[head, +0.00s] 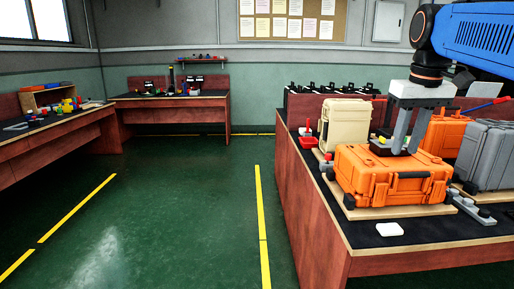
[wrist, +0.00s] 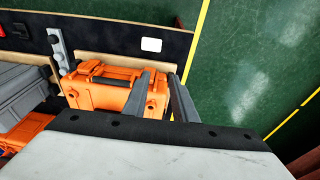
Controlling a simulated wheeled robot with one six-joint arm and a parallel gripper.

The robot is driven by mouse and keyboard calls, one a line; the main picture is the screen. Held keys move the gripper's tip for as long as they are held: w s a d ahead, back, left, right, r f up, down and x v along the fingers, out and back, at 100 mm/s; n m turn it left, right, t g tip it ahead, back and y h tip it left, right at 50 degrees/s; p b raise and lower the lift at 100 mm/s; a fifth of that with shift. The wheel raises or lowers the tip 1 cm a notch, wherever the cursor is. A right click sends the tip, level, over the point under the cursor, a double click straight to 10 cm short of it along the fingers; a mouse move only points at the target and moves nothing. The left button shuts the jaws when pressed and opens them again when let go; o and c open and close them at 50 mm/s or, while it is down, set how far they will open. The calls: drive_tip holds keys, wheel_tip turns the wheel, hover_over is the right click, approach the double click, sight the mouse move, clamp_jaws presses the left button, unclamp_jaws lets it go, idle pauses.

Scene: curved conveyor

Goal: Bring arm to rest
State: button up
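My gripper (head: 405,152) hangs from the blue arm at the right of the head view, its two grey fingers pointing down. The fingers are apart with nothing seen between them. In the head view they overlap the top of the orange case (head: 385,180); I cannot tell whether they touch it. In the wrist view the gripper (wrist: 160,76) shows its fingers spread beside and over the right end of the orange case (wrist: 98,92).
The orange case stands on a wooden board on the dark-topped bench (head: 365,235). A beige case (head: 345,125), a grey case (head: 485,150) and another orange case (head: 447,133) stand close by. A white pad (head: 390,229) lies near the edge. Green floor (head: 190,200) is open at left.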

drive_tip(key=s+a+f+t, duration=0.1)
drive_tip(key=s+a+f, duration=0.1)
drive_tip(key=s+f, duration=0.4)
drive_tip(key=s+a+f+t, duration=0.1)
drive_tip(key=s+a+f, duration=0.1)
drive_tip(key=s+f, duration=0.5)
drive_tip(key=s+a+f, duration=0.2)
drive_tip(key=s+f, duration=0.4)
drive_tip(key=f, duration=0.9)
drive_tip(key=shift+s+a+f+t, duration=0.15)
drive_tip(key=shift+a+t, duration=0.25)
